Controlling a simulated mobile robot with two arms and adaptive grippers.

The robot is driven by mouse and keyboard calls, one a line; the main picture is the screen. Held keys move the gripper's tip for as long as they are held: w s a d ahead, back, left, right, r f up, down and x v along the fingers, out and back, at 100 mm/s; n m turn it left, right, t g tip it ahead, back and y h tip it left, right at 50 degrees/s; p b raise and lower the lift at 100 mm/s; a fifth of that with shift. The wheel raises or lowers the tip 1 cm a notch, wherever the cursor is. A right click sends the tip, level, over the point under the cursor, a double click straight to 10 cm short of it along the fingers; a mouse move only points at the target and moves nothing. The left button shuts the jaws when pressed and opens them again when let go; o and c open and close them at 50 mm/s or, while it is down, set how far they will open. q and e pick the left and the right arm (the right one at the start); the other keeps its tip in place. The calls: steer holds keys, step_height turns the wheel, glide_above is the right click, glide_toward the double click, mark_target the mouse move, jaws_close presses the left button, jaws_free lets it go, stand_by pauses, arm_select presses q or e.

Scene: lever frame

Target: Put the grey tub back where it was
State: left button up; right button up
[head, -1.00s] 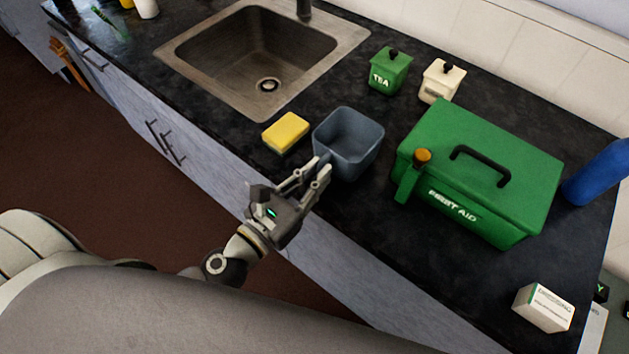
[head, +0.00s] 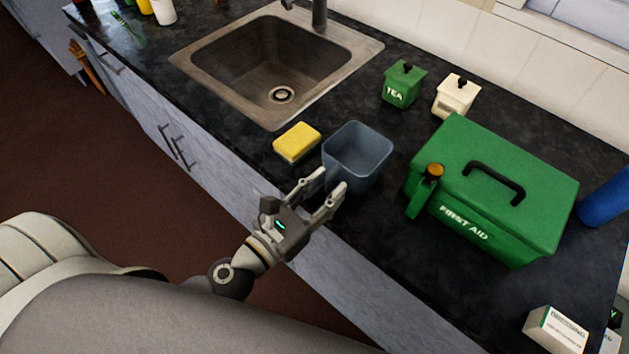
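The grey tub (head: 357,152) is a blue-grey, square, open-topped container. It stands upright on the dark counter, between the yellow sponge and the green first aid box, and looks empty. My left gripper (head: 332,179) is at the tub's near left side, with its fingers apart. The fingertips are at the tub's near wall, with a bit of the tub showing between them. I cannot tell whether either finger touches it. My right gripper is not in view.
A yellow sponge (head: 297,142) lies left of the tub, near the sink (head: 272,62). A green first aid box (head: 490,190) with a green, orange-topped item (head: 425,190) in front stands right. Tea (head: 404,85) and white (head: 456,96) canisters stand behind.

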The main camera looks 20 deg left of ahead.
arm_select(q)
steer(key=shift+s, duration=0.15)
steer(key=b+v, duration=0.4)
steer(key=v, duration=0.7)
steer(key=shift+s, duration=0.35)
steer(key=shift+a+r, duration=0.15)
